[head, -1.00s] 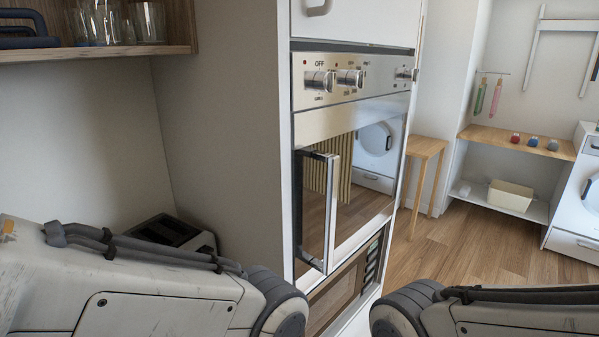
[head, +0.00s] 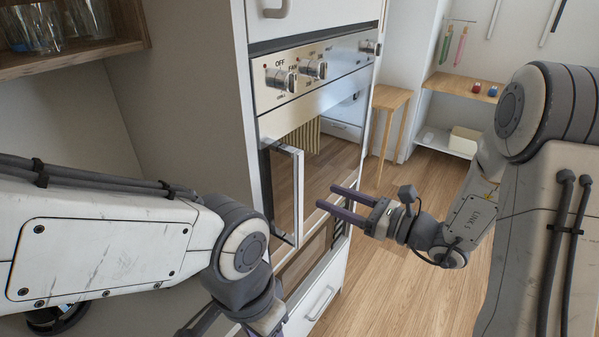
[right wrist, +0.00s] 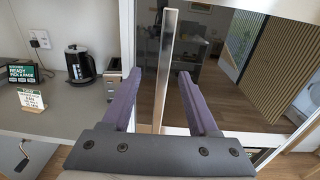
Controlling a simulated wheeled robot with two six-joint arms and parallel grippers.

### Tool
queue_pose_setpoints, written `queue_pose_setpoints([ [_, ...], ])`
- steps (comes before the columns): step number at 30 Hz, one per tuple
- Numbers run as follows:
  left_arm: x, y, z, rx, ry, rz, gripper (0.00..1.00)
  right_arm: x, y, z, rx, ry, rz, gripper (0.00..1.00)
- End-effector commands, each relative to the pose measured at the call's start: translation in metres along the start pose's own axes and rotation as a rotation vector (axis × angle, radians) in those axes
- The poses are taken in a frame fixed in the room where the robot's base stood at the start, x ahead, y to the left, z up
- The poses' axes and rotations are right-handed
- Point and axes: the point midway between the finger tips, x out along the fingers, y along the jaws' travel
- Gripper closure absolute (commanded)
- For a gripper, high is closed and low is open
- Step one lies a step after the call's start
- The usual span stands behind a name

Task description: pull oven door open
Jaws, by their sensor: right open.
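The oven door (head: 336,165) is shut, its dark glass mirroring the room. A vertical metal bar handle (head: 299,200) stands out near its left edge. My right gripper (head: 327,196) is open just right of the handle, fingers pointing toward it. In the right wrist view the handle (right wrist: 167,70) shows upright between the two spread purple fingers, nearer the left one; I cannot tell whether it is between the fingers in depth. My left gripper (head: 268,320) is low at the bottom edge, mostly cut off, so its opening is hidden.
Oven knobs (head: 296,74) sit above the door, and a drawer (head: 318,295) is below. A wooden stool (head: 390,98) stands beyond the oven. The right wrist view shows a kettle (right wrist: 79,64) on the counter at left. The wooden floor at right is open.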

Motion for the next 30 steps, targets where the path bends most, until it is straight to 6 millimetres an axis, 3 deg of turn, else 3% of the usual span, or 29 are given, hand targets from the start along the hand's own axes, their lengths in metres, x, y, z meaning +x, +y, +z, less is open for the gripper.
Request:
queue_pose_setpoints([
  [5, -0.010, 0.001, -0.001, 0.000, 0.000, 0.000, 0.50, 0.013, -0.008, 0.003, 0.012, -0.011, -0.028, 0.40],
  [18, -0.042, 0.003, -0.002, 0.005, 0.000, 0.000, 0.50, 0.089, -0.010, 0.004, 0.009, -0.009, -0.026, 0.40],
  [30, -0.045, 0.003, -0.002, 0.006, 0.000, 0.000, 0.50, 0.101, -0.010, 0.002, 0.008, -0.009, -0.028, 0.40],
])
